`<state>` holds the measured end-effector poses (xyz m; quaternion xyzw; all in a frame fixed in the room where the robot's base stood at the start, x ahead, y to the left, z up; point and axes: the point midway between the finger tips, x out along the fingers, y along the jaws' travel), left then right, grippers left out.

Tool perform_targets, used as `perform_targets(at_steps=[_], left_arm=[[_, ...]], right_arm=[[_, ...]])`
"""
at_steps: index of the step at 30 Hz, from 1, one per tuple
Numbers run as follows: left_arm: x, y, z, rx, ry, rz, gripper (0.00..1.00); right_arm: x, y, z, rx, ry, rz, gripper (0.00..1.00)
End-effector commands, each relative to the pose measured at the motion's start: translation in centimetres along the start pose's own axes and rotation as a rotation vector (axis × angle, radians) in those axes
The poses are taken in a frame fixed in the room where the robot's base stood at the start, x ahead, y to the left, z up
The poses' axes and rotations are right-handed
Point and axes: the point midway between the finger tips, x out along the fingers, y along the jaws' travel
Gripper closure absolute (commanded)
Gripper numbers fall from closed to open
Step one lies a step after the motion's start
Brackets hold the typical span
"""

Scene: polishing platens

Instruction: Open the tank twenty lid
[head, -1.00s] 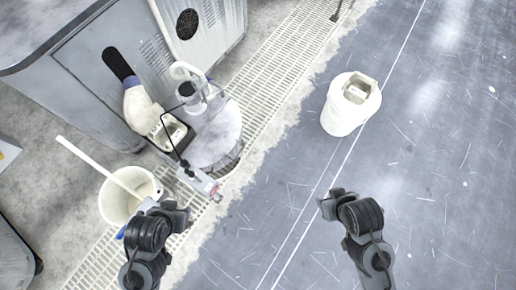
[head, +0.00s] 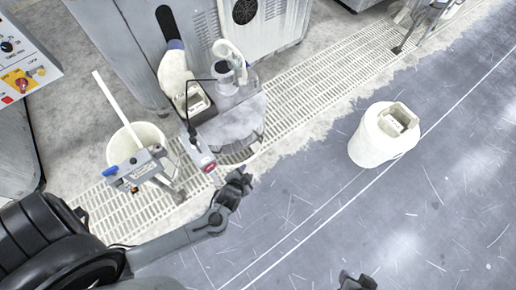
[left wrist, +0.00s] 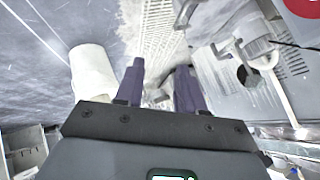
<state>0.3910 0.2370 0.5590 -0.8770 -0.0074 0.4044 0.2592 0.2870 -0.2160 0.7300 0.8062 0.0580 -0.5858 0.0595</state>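A round tank with a pale grey lid (head: 238,118) stands on the floor grating in the head view. No number can be read on it. A clear cylinder with a white hose and a small boxed device stand at its back and left. My left gripper (head: 237,181) is just in front of the tank, beyond its near edge and apart from the lid. In the left wrist view my left gripper (left wrist: 160,85) shows two separate fingers with nothing between them. My right gripper (head: 357,282) is cut off by the bottom edge; its fingers cannot be made out.
A white bucket (head: 145,141) with a long stick stands left of the tank, beside a clamp-like grey fixture (head: 135,170) with a blue handle. A white drum (head: 366,145) stands on the open blue-grey floor at right. Grey cabinets (head: 165,45) close off the back.

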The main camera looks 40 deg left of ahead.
Motion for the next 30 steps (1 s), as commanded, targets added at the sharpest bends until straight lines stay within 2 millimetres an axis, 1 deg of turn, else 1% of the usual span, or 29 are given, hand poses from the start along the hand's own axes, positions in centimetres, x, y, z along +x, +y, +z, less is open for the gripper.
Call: perform_targets(at_steps=[1,3,6,9,12,16,19,26,30], left_arm=[[4.1,1.5,2.5,0.067,0.013,-0.067,0.62],[7.9,2.1,4.5,0.175,0.042,-0.18,0.62],[12.0,2.1,6.2,0.321,0.08,-0.326,0.62],[15.0,1.8,6.7,0.437,0.114,-0.441,0.62],[17.3,1.4,6.7,0.517,0.142,-0.525,0.62],[19.1,0.9,6.3,0.581,0.167,-0.597,0.62],[19.8,0.6,6.0,0.609,0.178,-0.628,0.62],[21.3,-0.3,5.3,0.626,0.186,-0.65,0.62],[22.9,-1.3,4.7,0.626,0.186,-0.651,0.62]], right_arm=[[3.3,-0.1,1.0,0.001,0.001,-0.001,0.57],[6.0,-0.2,1.9,0.002,0.001,0.0,0.57],[9.3,-0.2,3.0,0.002,-0.002,0.0,0.57],[12.1,-0.3,3.9,0.001,-0.003,0.001,0.57],[14.2,-0.3,4.6,0.0,-0.003,0.002,0.57],[16.0,-0.3,5.2,-0.004,-0.003,0.005,0.57],[16.7,-0.2,5.4,-0.008,-0.003,0.008,0.57],[17.7,-0.2,5.7,-0.01,-0.001,0.01,0.57],[18.7,-0.3,6.1,-0.009,0.0,0.009,0.57]])
